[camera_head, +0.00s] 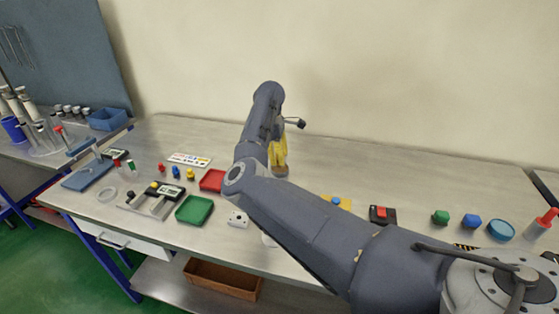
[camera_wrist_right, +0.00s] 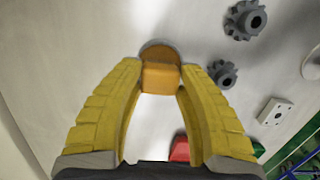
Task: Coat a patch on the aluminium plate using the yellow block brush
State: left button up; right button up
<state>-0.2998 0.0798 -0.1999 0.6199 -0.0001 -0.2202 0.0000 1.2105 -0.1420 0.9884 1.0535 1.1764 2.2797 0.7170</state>
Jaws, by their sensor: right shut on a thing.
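My right gripper (camera_head: 279,168) has yellow fingers and is above the middle of the table in the head view. In the right wrist view the gripper (camera_wrist_right: 160,70) is shut on an orange-yellow block, the yellow block brush (camera_wrist_right: 161,80), held between its fingertips. A grey-brown rounded part shows just beyond the block; whether it belongs to the brush or lies under it I cannot tell. I cannot make out the aluminium plate for certain; my right arm covers part of the table. My left gripper is not in view.
Two dark gears (camera_wrist_right: 245,20) lie beside the gripper. A white holed block (camera_head: 238,219), a red tray (camera_head: 212,180) and a green tray (camera_head: 194,210) are to the left. A red-buttoned box (camera_head: 383,215) and green and blue knobs are to the right. The back of the table is clear.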

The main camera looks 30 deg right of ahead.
jog(key=shift+r, duration=2.75)
